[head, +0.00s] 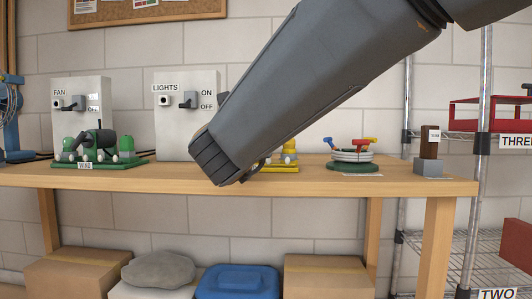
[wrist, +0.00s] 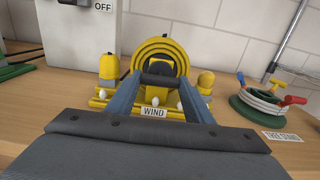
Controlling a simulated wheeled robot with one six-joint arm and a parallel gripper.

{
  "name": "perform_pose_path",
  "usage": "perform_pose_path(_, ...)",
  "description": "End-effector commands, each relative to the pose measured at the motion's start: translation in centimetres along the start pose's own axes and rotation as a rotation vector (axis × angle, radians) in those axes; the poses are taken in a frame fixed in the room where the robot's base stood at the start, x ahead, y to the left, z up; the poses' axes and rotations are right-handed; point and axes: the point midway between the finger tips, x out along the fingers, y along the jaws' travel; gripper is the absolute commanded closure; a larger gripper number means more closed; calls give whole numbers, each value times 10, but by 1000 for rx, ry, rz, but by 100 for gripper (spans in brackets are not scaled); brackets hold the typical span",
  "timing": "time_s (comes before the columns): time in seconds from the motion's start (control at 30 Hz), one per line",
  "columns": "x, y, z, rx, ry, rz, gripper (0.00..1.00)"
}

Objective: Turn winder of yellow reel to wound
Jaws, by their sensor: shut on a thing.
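The yellow reel (wrist: 162,48) stands on the wooden bench with a yellow base and a WIND label (wrist: 153,112) at its front. Its black winder handle (wrist: 158,79) lies across the front of the reel, between my fingertips. My gripper (wrist: 160,82) reaches in from the front and is shut on the winder. In the head view my arm covers most of the yellow reel (head: 291,157); only its right edge shows, and my fingertips are hidden there.
A green reel (head: 98,147) with its own WIND label stands to the left. A coiled hose (head: 352,155) with red and yellow ends lies to the right. Switch panels for FAN (head: 80,90) and LIGHTS (head: 180,85) stand behind. A wire shelf rack is at far right.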

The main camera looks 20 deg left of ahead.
Motion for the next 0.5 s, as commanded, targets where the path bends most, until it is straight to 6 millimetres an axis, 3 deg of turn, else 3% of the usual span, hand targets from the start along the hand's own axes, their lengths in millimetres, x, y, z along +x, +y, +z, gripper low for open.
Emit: perform_pose_path(0.5, 0, 0, -1, 34, 3, -1, 75)
